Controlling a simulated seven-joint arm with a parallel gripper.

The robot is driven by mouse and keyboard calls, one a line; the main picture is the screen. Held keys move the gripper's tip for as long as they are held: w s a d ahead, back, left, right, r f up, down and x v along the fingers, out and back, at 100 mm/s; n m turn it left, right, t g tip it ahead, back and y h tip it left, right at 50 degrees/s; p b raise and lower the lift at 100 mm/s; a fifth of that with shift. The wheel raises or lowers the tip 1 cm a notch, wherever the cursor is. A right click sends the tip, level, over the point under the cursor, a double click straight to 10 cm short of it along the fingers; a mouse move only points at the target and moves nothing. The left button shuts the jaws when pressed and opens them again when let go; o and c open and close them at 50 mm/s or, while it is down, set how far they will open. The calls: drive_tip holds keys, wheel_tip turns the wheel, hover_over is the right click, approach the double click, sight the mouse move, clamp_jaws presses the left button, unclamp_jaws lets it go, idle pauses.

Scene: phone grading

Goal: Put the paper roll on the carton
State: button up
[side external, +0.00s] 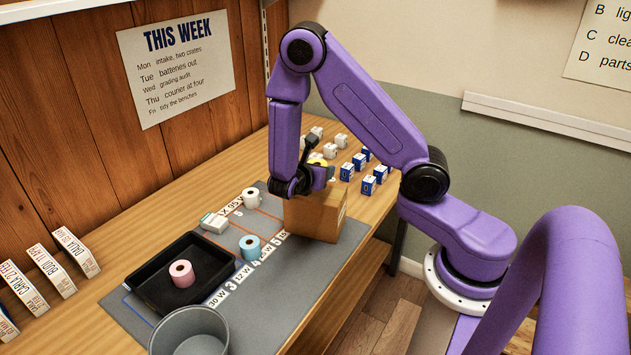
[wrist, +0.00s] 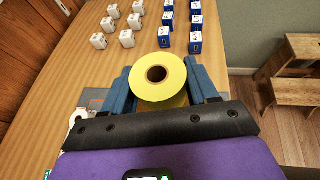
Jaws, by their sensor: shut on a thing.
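A yellow paper roll (wrist: 158,80) stands between the two blue fingers of my gripper (wrist: 162,88) in the wrist view, its hole facing the camera. My gripper is shut on it. In the side external view my gripper (side external: 318,172) is over the brown carton (side external: 322,215), and only a bit of the yellow roll (side external: 317,162) shows behind the wrist. The carton stands on the grey mat (side external: 330,262) near its far right end. Whether the roll touches the carton top is hidden.
A white roll (side external: 251,198), a blue roll (side external: 250,247) and a small box (side external: 214,222) sit on the mat. A pink roll (side external: 182,273) is in a black tray (side external: 152,299). A grey bin (side external: 190,335) stands in front. White blocks (side external: 341,141) and blue blocks (side external: 368,185) stand behind the carton.

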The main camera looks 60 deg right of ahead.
drive_tip(key=shift+w+f, duration=0.15)
drive_tip(key=shift+f, duration=0.05)
drive_tip(key=shift+w+d+f, duration=0.1)
drive_tip(key=shift+w+f, duration=0.05)
drive_tip(key=shift+f, duration=1.5)
drive_tip(key=shift+f, duration=0.15)
drive_tip(key=o, duration=1.1)
